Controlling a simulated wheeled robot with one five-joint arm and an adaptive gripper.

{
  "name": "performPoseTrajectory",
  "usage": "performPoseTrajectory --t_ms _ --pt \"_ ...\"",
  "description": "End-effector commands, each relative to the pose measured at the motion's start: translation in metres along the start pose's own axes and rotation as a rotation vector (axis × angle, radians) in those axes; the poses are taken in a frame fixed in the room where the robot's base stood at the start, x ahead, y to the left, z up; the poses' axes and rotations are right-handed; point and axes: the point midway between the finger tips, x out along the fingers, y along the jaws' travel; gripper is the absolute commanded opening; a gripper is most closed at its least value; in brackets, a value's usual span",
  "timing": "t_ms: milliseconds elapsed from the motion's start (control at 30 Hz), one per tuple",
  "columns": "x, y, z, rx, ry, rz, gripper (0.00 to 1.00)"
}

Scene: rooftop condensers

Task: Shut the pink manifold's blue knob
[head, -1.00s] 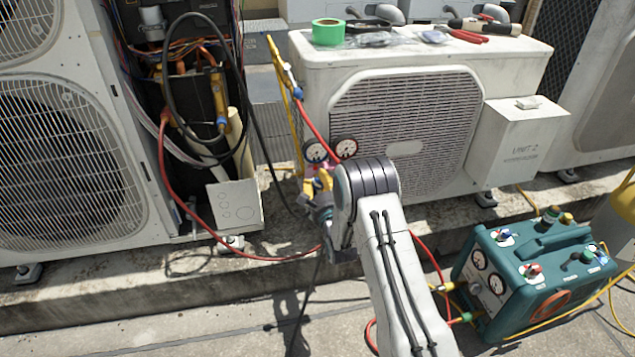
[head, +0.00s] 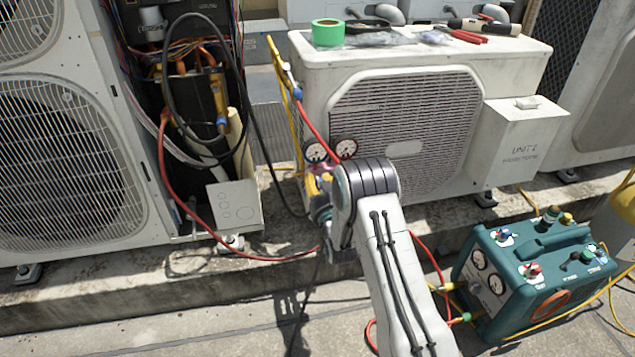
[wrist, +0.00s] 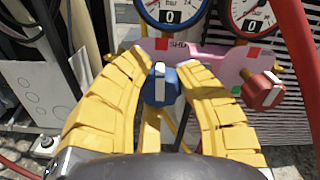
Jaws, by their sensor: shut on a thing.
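The pink manifold (wrist: 205,62) lies across the wrist view, under two round gauges. Its blue knob (wrist: 160,86) faces me with a white bar that stands nearly upright. My gripper (wrist: 163,78) has its two yellow fingers shut on the blue knob, one on each side. The manifold's red knob (wrist: 263,90) sits to the right, outside the fingers. In the head view my gripper (head: 319,184) is at the manifold below the gauges, and my arm hides most of the manifold and the blue knob.
A red hose (head: 315,125) runs down to the manifold past the gauges (head: 345,148). A white condenser (head: 408,130) stands behind it, and an opened unit with wiring is at left. A teal recovery machine (head: 535,270) sits at lower right.

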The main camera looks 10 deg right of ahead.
Motion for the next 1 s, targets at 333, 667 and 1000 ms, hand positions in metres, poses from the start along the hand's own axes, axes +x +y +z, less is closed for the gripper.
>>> performPoseTrajectory --t_ms 333,667,1000 --pt "-0.0021 -0.0016 -0.009 0.066 0.021 -0.001 0.0" --pt "-0.0026 -0.0011 -0.0103 0.068 0.024 0.0 0.0" --pt "-0.0019 -0.0001 -0.0074 0.067 0.017 0.001 0.56"
